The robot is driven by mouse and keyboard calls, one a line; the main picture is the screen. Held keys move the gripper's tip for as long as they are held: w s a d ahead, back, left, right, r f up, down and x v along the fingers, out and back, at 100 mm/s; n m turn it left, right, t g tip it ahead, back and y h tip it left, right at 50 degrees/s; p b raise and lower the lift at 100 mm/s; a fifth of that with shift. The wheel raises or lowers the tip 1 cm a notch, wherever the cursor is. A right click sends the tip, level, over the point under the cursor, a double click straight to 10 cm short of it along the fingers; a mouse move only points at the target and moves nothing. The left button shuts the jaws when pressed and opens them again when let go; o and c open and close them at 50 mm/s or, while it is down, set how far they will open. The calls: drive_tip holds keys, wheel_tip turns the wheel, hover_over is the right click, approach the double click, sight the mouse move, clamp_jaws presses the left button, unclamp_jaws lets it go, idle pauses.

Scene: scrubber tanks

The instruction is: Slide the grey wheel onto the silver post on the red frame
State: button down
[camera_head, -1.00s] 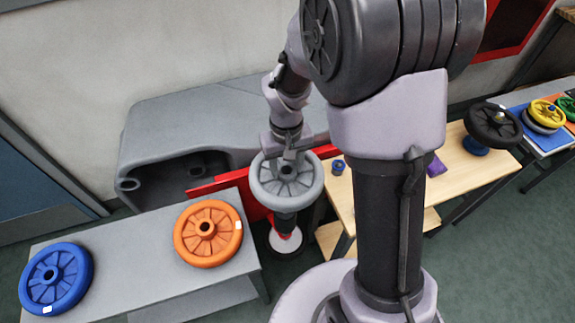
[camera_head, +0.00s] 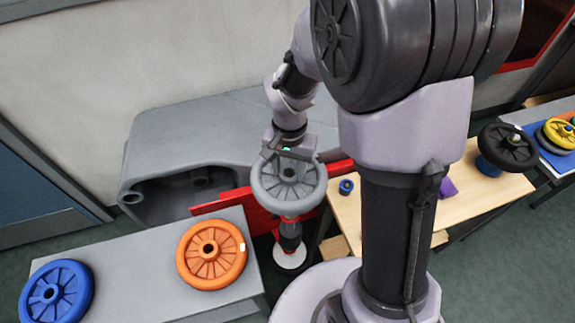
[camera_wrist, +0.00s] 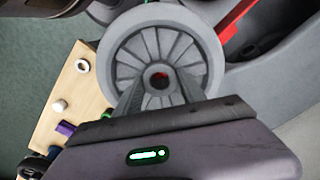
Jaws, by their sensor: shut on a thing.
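The grey wheel (camera_head: 268,188) is held by my gripper (camera_head: 288,166), its spoked face upward, above the red frame (camera_head: 216,203). In the wrist view the wheel (camera_wrist: 160,45) fills the upper middle, with my gripper's fingers (camera_wrist: 160,86) reaching in on either side of its hub. Some red shows through the hub hole. Part of the red frame (camera_wrist: 236,28) also shows at the upper right there. The silver post is not visible in either view; the wheel may hide it. I cannot tell whether the wheel touches anything below.
An orange wheel (camera_head: 190,268) and a blue wheel (camera_head: 37,304) lie on the grey bench (camera_head: 140,248) at left. A wooden table (camera_head: 345,213) stands at right with a small blue ring (camera_head: 346,186) and a black wheel (camera_head: 520,146). A grey machine body (camera_head: 165,140) stands behind.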

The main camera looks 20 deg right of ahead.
sight(291, 187)
drive_tip(key=r+m, duration=0.1)
drive_tip(key=s+m, duration=0.1)
drive_tip(key=m, duration=0.1)
drive_tip(key=shift+s+r+m+p, duration=0.15)
drive_tip(key=shift+r+m+p, duration=0.15)
drive_tip(key=shift+r+p, duration=0.1)
drive_tip(key=shift+s+r+m, duration=0.25)
drive_tip(key=shift+m, duration=0.85)
drive_tip(key=shift+f, duration=0.15)
wheel_tip(291, 187, down, 6)
drive_tip(key=b, duration=0.4)
drive_tip(key=shift+r+b, duration=0.2)
drive_tip(key=shift+b, duration=0.1)
drive_tip(key=shift+f+b, duration=0.3)
drive_tip(key=shift+f, duration=0.1)
drive_tip(key=shift+f+b, duration=0.55)
drive_tip(key=shift+b, duration=0.15)
